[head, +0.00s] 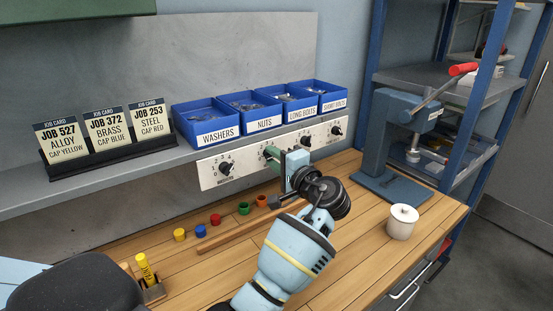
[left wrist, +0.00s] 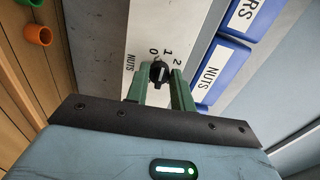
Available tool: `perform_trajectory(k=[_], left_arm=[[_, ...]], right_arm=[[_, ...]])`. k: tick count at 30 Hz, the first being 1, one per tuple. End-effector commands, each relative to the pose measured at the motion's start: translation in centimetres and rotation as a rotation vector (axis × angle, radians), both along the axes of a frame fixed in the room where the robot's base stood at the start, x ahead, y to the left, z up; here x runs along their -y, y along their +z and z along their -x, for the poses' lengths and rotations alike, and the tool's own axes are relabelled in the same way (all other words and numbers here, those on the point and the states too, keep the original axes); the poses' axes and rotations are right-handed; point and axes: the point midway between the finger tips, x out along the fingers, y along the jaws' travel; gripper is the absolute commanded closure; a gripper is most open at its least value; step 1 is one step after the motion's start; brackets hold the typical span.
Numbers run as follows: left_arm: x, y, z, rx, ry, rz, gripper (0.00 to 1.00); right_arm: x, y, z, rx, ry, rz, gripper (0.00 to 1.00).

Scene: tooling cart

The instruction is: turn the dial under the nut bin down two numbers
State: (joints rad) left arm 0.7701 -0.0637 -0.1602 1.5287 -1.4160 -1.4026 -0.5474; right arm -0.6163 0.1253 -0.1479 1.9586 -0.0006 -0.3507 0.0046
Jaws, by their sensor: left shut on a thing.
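The nut bin (head: 255,113), a blue bin labelled NUTS, stands on the shelf between the washers and long bolts bins; it also shows in the left wrist view (left wrist: 222,72). Below it is the nuts dial (left wrist: 160,73), a black knob on a white plate, with 0, 1 and 2 visible beside it. My left gripper (head: 270,153) reaches up to the panel, and its green fingers (left wrist: 162,90) are shut on the dial. In the head view the gripper largely hides this dial. The dial's exact setting is hard to read. My right gripper is not in view.
Other dials flank it: washers (head: 225,168), long bolts (head: 306,141) and short bolts (head: 337,131). Coloured caps (head: 244,208) sit on the bench below. Job cards (head: 107,132) stand on the shelf at left.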

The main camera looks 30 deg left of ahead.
Motion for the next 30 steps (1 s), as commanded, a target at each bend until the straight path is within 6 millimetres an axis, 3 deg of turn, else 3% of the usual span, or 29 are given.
perform_trajectory(k=[15,30], left_arm=[[0.1,-0.5,-0.1,0.364,0.000,0.154,0.99],[0.0,-0.3,0.0,0.471,0.001,0.197,0.99]], right_arm=[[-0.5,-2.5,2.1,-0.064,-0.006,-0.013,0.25],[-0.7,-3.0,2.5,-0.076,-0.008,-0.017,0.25]])
